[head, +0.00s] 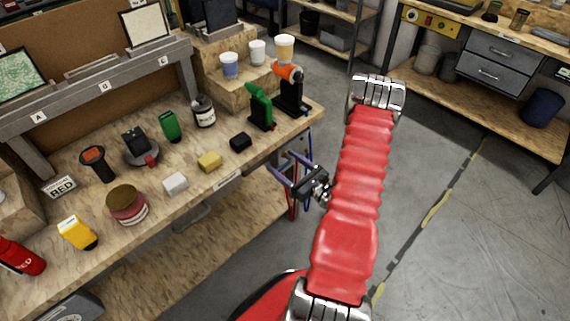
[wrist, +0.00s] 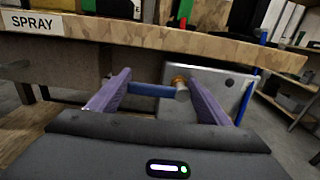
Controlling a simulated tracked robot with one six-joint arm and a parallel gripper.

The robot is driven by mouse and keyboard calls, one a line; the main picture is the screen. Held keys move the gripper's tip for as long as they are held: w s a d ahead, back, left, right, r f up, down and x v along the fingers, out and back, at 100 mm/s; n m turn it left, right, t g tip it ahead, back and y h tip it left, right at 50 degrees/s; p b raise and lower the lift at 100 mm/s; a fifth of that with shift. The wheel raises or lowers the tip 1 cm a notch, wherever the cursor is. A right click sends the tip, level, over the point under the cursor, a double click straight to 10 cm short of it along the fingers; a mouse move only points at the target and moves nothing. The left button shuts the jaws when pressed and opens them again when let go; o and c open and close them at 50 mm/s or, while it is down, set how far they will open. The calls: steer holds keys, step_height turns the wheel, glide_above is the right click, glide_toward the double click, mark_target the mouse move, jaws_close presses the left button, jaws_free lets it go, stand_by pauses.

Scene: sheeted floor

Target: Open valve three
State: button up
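In the wrist view a blue bar-like handle (wrist: 150,90) lies roughly level, with a round metal end (wrist: 182,91) and a brass-coloured fitting behind it, before a pale panel (wrist: 220,88). It looks like a valve; no number on it is readable. My gripper (wrist: 158,76) is open, its two purple fingers to the left and right of the handle. I cannot tell whether they touch it. In the head view my gripper (head: 280,162) is at the workbench's right end, beside thin red and blue lines. The valve cannot be made out there.
The wooden workbench (head: 60,265) edge runs just above my gripper in the wrist view, with a SPRAY label (wrist: 33,22). A green tool (head: 260,107) and an orange-black drill (head: 291,90) stand near its corner. Grey floor (head: 440,250) is clear on the right.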

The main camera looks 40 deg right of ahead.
steer(key=c, duration=0.9)
